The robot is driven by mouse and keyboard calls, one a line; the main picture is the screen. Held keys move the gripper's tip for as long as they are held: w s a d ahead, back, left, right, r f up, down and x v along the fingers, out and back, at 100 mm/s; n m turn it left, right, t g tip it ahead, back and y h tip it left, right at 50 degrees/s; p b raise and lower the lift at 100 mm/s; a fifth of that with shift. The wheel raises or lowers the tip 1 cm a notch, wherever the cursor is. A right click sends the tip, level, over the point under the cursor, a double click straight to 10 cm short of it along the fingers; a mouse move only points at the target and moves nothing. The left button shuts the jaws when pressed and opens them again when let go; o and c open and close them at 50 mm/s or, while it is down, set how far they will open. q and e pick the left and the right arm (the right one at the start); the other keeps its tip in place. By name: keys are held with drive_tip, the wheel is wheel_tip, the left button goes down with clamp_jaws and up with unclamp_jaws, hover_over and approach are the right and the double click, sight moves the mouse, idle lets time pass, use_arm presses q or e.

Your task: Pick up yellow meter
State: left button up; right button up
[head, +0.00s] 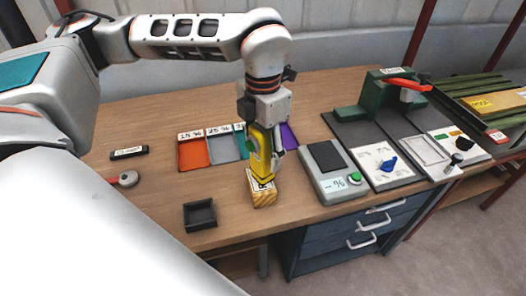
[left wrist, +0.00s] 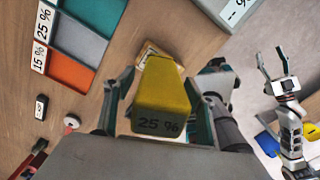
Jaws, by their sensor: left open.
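The yellow meter (head: 264,152) is an upright, narrow yellow body above a small wooden block (head: 263,194) near the table's front edge. In the left wrist view the meter (left wrist: 162,95) shows "25 %" on its near end, with the block (left wrist: 149,50) partly hidden behind it. My left gripper (head: 265,150) comes down from above with its fingers on either side of the meter. The fingers are open; whether either one touches it I cannot tell. My right gripper (left wrist: 276,66) shows at the right of the left wrist view, open and empty.
Orange (head: 193,153), grey (head: 226,146) and purple (head: 288,136) trays lie behind the meter. A small black square tray (head: 200,215) stands at the front left. A grey scale-like device (head: 335,172) is close to the right, with a green press-like device (head: 378,100) beyond it.

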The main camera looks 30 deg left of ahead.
use_arm(q)
wheel_tip(320, 180, down, 2)
drive_tip(key=shift+f, duration=0.1)
drive_tip(key=c, duration=1.5)
drive_tip(key=shift+c, duration=0.2)
